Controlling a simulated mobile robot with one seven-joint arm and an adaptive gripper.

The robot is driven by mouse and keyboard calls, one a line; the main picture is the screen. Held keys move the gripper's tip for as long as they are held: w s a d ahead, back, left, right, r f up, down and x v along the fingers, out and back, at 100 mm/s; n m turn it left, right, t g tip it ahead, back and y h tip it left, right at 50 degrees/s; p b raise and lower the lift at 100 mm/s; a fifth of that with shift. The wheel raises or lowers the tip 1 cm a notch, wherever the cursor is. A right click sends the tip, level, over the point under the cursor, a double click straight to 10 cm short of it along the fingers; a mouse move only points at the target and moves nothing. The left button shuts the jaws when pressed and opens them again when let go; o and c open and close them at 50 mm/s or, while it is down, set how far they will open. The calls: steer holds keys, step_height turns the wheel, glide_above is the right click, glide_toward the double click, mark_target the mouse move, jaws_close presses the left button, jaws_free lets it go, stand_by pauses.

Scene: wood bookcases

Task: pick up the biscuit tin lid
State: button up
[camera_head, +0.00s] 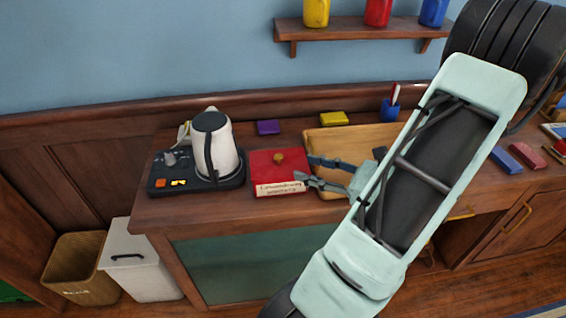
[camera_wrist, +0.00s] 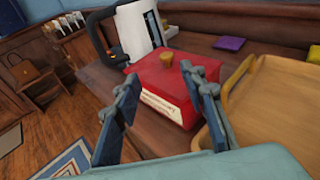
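The red biscuit tin (camera_head: 279,178) sits on the wooden counter, with a cream label on its front. I cannot make out a seam between lid and tin. My gripper (camera_head: 309,169) is just right of the tin in the head view. In the wrist view my gripper (camera_wrist: 158,100) has its two fingers spread apart, with nothing held between them.
A white kettle (camera_head: 215,143) on a dark base stands left of the tin. A wooden tray (camera_head: 330,142) lies close on the right, partly under my arm. Purple (camera_head: 268,127) and yellow (camera_head: 333,118) blocks lie behind. Bins stand on the floor at left.

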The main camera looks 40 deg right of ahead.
mark_target(281, 157)
steer(key=shift+m+t+h, duration=0.4)
steer(key=shift+m+h, duration=0.1)
steer(key=shift+m, duration=0.1)
steer(key=x, duration=0.5)
steer(key=shift+w+d+r, duration=0.2)
steer(key=shift+d, duration=0.05)
steer(key=shift+f+x, duration=0.2)
steer(key=shift+x, duration=1.2)
steer(key=shift+f+x, duration=0.2)
steer(key=shift+x, duration=1.15)
steer(key=shift+s, duration=0.1)
jaws_close()
